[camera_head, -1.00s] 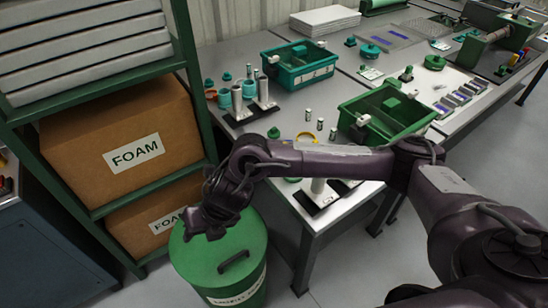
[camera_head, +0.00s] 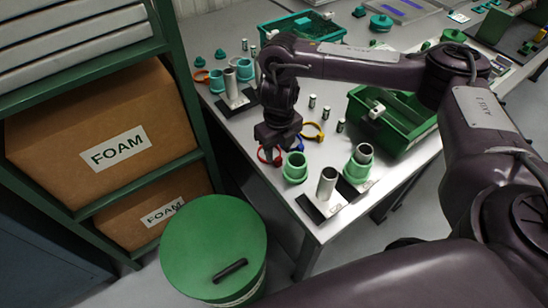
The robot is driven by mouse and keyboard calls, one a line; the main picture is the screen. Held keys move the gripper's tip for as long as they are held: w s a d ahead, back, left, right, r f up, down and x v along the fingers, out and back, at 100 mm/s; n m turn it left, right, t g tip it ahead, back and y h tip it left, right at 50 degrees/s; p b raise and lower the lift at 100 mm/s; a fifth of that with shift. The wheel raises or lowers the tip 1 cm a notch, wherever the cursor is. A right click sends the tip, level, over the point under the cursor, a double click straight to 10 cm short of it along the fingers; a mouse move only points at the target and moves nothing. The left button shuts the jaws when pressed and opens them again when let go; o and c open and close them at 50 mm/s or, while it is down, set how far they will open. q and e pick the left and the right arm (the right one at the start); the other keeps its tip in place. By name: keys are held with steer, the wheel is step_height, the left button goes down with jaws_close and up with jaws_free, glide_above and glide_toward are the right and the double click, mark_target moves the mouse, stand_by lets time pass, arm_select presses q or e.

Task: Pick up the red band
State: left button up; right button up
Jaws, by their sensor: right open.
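The red band (camera_head: 261,157) lies on the grey table top near its left front edge, partly hidden by my right gripper. My right gripper (camera_head: 272,146) points down over the red band, close to it, with its jaws open. I cannot tell whether the fingers touch the band or straddle it. My left gripper is not in view.
A yellow band (camera_head: 319,137) and a blue band (camera_head: 299,143) lie just right of the gripper. A green ring-like part (camera_head: 295,168), a metal post (camera_head: 326,182) and a green bin (camera_head: 412,143) stand nearby. A green drum (camera_head: 205,235) stands below the table edge.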

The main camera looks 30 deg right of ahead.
mark_target(278, 158)
step_height(278, 158, down, 3)
steer(key=shift+f, duration=0.15)
steer(key=shift+c, duration=1)
steer(key=c, duration=0.5)
jaws_close()
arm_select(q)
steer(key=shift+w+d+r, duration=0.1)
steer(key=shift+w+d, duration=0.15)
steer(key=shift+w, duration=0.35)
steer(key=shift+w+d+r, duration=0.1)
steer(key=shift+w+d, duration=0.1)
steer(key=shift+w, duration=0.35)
